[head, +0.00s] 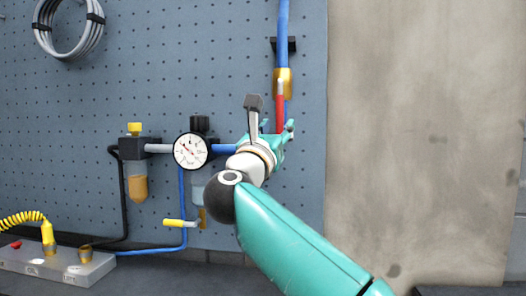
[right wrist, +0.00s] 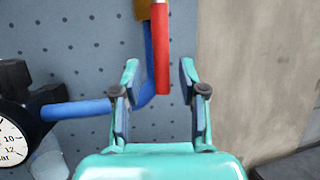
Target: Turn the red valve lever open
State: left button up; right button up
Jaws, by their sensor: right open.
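The red valve lever (head: 280,113) hangs down from the brass valve (head: 284,82) on the blue pipe at the upper right of the pegboard. It also shows in the right wrist view (right wrist: 161,50), with the brass valve (right wrist: 142,9) at the top edge. My right gripper (head: 278,126) is at the lever's lower end, partly covering it in the head view. In the right wrist view its fingers (right wrist: 159,72) are spread open, one on each side of the lever's lower part, with visible gaps. I cannot tell the depth between them. My left gripper is out of view.
A pressure gauge (head: 190,150) and a filter with an amber bowl (head: 138,188) are on the pegboard left of my arm. A yellow-handled valve (head: 175,223) sits lower. A grey block (head: 60,262) stands at lower left. The concrete wall (head: 420,130) at right is bare.

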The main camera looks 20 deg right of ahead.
jog(key=v, duration=1)
jog(key=shift+f, duration=0.1)
